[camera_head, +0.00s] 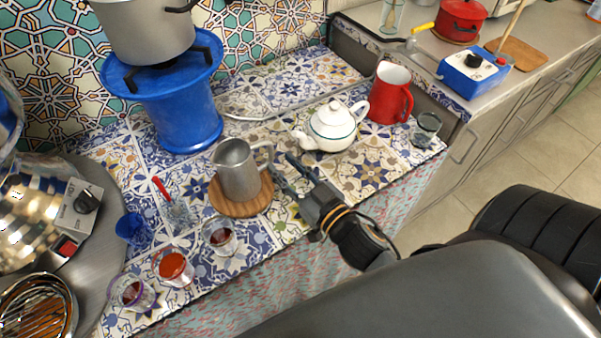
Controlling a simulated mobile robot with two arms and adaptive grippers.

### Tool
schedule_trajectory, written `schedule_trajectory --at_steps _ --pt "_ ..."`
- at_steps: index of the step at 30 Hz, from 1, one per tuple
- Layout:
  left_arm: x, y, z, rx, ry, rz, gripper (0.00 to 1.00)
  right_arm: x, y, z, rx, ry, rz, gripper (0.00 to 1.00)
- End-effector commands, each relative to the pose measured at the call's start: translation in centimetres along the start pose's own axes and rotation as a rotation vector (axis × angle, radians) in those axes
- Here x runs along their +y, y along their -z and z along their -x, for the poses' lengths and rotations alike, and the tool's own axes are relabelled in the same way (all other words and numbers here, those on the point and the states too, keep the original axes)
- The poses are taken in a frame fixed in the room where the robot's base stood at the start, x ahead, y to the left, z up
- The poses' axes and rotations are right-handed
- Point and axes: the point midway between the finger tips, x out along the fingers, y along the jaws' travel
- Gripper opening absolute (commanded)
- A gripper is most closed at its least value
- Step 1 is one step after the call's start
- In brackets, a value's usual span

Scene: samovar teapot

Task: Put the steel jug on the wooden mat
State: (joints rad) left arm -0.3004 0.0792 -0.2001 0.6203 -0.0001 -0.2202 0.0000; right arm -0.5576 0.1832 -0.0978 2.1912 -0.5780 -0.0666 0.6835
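The steel jug (236,172) stands upright on the round wooden mat (245,208) in the head view, on the tiled counter. Its handle points right, and its base rests within the mat's rim, toward the back. My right gripper (283,168) is just right of the jug's handle. Its two fingers are spread apart with nothing between them, and it appears clear of the handle. My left gripper is out of view.
A white teapot (332,127) and a red jug (389,95) stand right of the steel jug. Glasses with red contents, such as this one (173,266), are at the front left. A blue stand (180,112) holds a large pot behind.

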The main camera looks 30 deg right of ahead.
Motion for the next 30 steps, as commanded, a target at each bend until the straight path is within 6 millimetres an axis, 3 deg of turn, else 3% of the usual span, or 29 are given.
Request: schedule_trajectory --at_steps 3,10,30 --pt "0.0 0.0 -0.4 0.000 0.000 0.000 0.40 0.0 0.0 2.3 0.000 -0.002 -0.001 0.33" --pt "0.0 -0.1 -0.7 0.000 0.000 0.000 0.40 0.1 0.2 4.6 0.006 -0.001 0.000 0.33" --pt "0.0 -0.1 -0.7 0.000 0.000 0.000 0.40 0.1 0.4 5.0 0.009 0.000 0.002 0.33"
